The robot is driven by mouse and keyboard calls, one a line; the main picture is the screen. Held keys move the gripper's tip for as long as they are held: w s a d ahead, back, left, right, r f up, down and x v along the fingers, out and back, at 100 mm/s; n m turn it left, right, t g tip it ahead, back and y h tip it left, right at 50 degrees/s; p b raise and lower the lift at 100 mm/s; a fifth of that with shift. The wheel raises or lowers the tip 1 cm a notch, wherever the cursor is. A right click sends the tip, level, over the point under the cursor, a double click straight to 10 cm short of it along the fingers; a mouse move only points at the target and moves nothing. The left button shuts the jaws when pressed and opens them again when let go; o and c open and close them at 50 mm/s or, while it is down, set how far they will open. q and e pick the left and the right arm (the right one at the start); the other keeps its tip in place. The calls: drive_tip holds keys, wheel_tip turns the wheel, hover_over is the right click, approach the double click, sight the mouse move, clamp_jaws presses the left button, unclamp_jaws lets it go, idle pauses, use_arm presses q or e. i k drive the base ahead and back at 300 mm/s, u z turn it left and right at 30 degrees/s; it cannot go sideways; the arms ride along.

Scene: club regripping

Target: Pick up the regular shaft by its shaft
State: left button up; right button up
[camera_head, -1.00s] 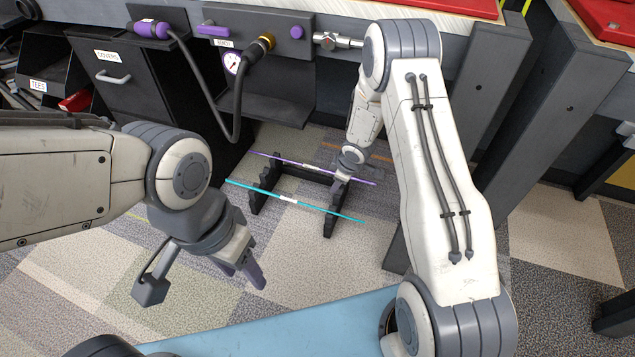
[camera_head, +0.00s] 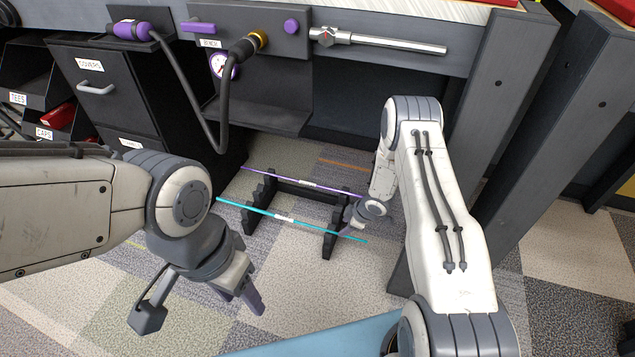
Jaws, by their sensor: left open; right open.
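A purple shaft (camera_head: 272,176) and a cyan shaft (camera_head: 258,210) lie side by side across a black rack (camera_head: 327,240) on the floor. Each has a small white label, too small to read, so I cannot tell which is the regular one. My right gripper (camera_head: 347,227) is open at the right end of the rack, close to both shafts. It hides part of the purple shaft's right end, and I cannot tell whether it touches either shaft. My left gripper (camera_head: 248,298) is open and empty, in front of the rack and apart from the shafts.
A dark drawer cabinet (camera_head: 105,95) stands at the back left. A bench with a hose and gauge (camera_head: 222,66) and a metal bar (camera_head: 395,43) is behind the rack. Dark bench legs (camera_head: 508,90) stand at right. A blue mat (camera_head: 330,325) lies in front.

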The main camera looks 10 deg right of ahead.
sight(294, 180)
drive_tip(key=i, duration=0.85)
drive_tip(key=u, duration=0.05)
